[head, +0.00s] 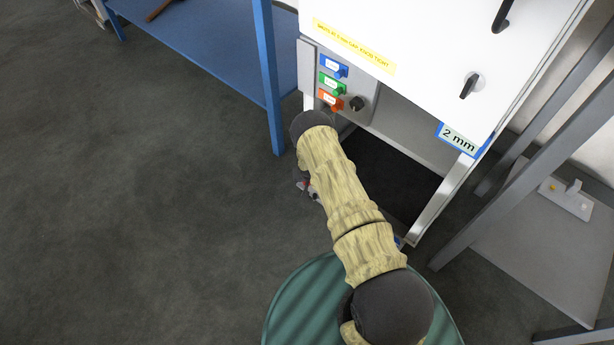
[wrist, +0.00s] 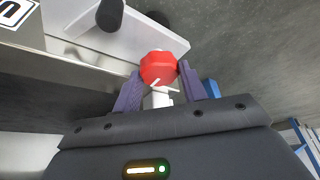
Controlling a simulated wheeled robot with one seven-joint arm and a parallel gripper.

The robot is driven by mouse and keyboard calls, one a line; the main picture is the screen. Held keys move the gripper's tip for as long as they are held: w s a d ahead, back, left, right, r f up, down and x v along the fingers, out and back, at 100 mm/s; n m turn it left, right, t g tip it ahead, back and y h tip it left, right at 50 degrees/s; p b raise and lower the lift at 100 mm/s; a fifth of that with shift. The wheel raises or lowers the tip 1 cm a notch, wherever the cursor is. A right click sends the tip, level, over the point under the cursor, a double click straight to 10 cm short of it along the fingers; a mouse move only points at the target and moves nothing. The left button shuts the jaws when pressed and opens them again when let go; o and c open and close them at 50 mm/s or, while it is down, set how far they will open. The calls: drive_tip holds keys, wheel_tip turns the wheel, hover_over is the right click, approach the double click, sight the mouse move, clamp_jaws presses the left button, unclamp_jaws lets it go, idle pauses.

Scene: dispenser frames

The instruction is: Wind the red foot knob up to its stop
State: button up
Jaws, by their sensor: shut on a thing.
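The red foot knob (wrist: 158,67) shows in the wrist view, faceted and round, with a pale pointer line on its face and a white stem below it. My gripper (wrist: 161,72) has its two purple fingers on either side of the knob and is shut on it. In the head view my arm reaches down to the lower left of the white dispenser cabinet (head: 420,45) and hides most of the gripper. I cannot make out the knob clearly there.
A panel of blue, green and orange labelled knobs (head: 334,88) sits above the gripper. A blue-framed bench (head: 200,50) stands at the left, a grey metal frame (head: 530,150) at the right. The dark floor (head: 130,220) is open at left.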

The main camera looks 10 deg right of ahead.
drive_tip(key=shift+s+n+y, duration=0.15)
drive_tip(key=shift+n+y, duration=0.25)
drive_tip(key=shift+n, duration=0.5)
drive_tip(key=shift+f, duration=0.1)
drive_tip(key=o, duration=0.9)
drive_tip(key=shift+o, duration=0.4)
drive_tip(key=shift+d, duration=0.1)
